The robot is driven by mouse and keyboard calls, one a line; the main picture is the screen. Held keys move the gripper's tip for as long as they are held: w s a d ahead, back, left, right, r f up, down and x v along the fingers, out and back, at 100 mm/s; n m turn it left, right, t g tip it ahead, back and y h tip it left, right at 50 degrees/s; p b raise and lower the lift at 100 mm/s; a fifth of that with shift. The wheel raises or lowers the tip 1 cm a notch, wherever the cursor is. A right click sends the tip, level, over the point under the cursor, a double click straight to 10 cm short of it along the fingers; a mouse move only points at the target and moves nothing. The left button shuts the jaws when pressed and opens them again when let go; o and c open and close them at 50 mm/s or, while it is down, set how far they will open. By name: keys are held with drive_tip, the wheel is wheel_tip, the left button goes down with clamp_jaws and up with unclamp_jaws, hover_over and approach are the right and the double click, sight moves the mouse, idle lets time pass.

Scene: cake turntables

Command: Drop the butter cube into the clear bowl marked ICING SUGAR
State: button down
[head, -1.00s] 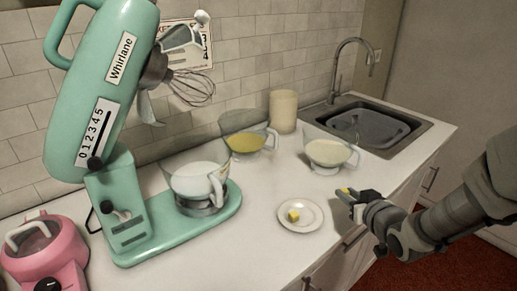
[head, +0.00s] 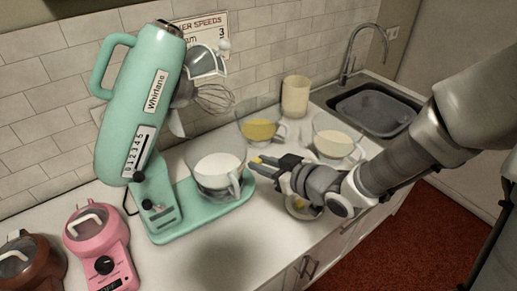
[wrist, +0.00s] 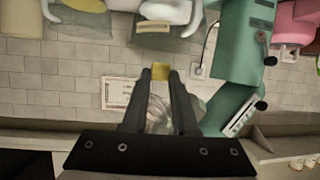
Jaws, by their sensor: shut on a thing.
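My gripper (head: 256,167) is shut on a yellow butter cube (wrist: 161,70), which shows between the fingertips in the wrist view. In the head view it is above the counter, just right of a clear bowl of white contents (head: 217,170) on the mixer base. A clear bowl of yellow contents (head: 260,130) stands behind the gripper. A clear bowl of cream-coloured contents (head: 333,143) stands farther right. I can read no ICING SUGAR mark on any of them. A plate (head: 297,212) with some yellow on it is partly hidden under my arm.
A green stand mixer (head: 140,110) with a raised head and whisk (head: 214,98) rises at left. Pink (head: 97,240) and brown (head: 30,262) appliances stand at front left. A beige canister (head: 296,96) and sink (head: 372,112) are at back right. The front counter is clear.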

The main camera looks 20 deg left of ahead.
drive_tip(key=r+b+x, duration=0.1)
drive_tip(key=b+x, duration=0.5)
drive_tip(key=x, duration=0.6)
drive_tip(key=shift+w+a+r, duration=0.15)
drive_tip(key=shift+w+a, duration=0.2)
drive_tip(key=shift+w, duration=0.1)
drive_tip(key=c, duration=0.6)
unclamp_jaws()
